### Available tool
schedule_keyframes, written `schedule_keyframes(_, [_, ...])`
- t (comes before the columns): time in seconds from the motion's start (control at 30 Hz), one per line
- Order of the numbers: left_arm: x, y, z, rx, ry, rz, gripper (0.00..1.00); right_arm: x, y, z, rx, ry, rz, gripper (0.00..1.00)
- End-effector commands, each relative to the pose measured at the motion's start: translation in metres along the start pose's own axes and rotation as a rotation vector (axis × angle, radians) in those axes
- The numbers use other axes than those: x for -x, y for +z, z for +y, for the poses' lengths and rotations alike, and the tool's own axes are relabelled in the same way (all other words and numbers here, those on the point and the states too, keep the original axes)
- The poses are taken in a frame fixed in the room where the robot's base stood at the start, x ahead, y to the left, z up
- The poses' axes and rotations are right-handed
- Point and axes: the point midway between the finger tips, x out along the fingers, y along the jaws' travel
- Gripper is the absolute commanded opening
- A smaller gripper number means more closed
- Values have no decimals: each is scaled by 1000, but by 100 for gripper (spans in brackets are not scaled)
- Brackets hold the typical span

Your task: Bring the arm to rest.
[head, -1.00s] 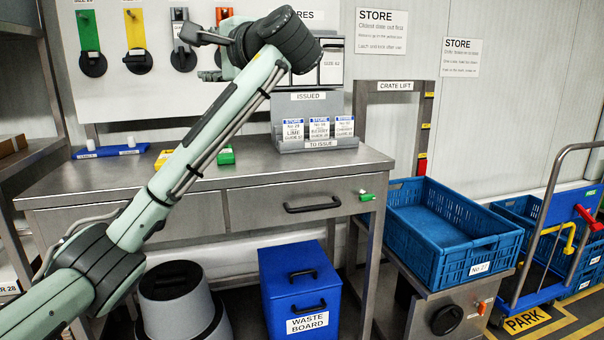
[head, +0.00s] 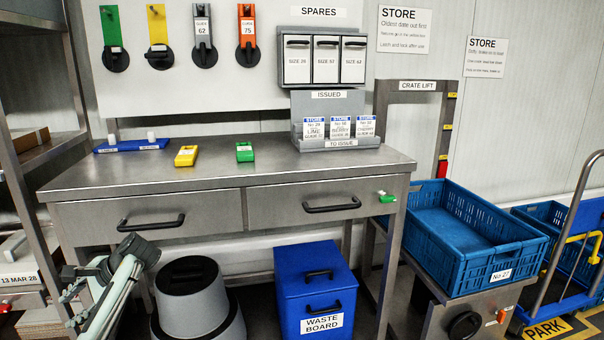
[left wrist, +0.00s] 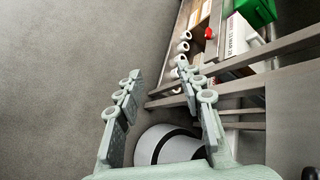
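My left arm (head: 112,290) is folded low at the lower left in the head view, below the bench top and in front of the bench's left end. In the left wrist view my left gripper (left wrist: 162,76) shows two pale green fingers spread well apart, open, with nothing between the tips. Beyond its fingers are the grey floor and a round grey bin (left wrist: 168,148). My right gripper is not in view.
The steel bench (head: 300,178) holds yellow (head: 186,156) and green (head: 245,152) blocks and the issued rack (head: 340,140). Below are the grey bin (head: 197,305) and blue waste-board box (head: 315,290). A shelf rack (head: 22,200) stands left; a blue crate (head: 480,240) sits right.

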Motion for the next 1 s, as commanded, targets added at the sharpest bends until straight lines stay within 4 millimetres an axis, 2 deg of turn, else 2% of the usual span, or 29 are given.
schedule_keyframes(0.1, [6,-46,-16,141,-52,203,38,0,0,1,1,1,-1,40])
schedule_keyframes(0.17, [12,-70,-23,221,-64,311,38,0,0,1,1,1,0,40])
schedule_keyframes(0.27, [29,-107,-34,361,-62,495,38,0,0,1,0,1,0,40])
schedule_keyframes(0.4, [63,-152,-50,570,-14,757,38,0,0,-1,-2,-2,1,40])
schedule_keyframes(0.6, [128,-195,-75,884,147,1126,38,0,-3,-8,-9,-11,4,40])
schedule_keyframes(0.7, [103,-202,-28,841,179,1077,38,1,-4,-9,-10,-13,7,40])
schedule_keyframes(0.87, [72,-207,40,788,231,1022,38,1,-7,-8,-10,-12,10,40])
schedule_keyframes(0.97, [49,-206,94,748,273,977,38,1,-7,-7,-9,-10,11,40])
schedule_keyframes(1.0, [39,-204,119,730,292,957,38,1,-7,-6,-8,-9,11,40])
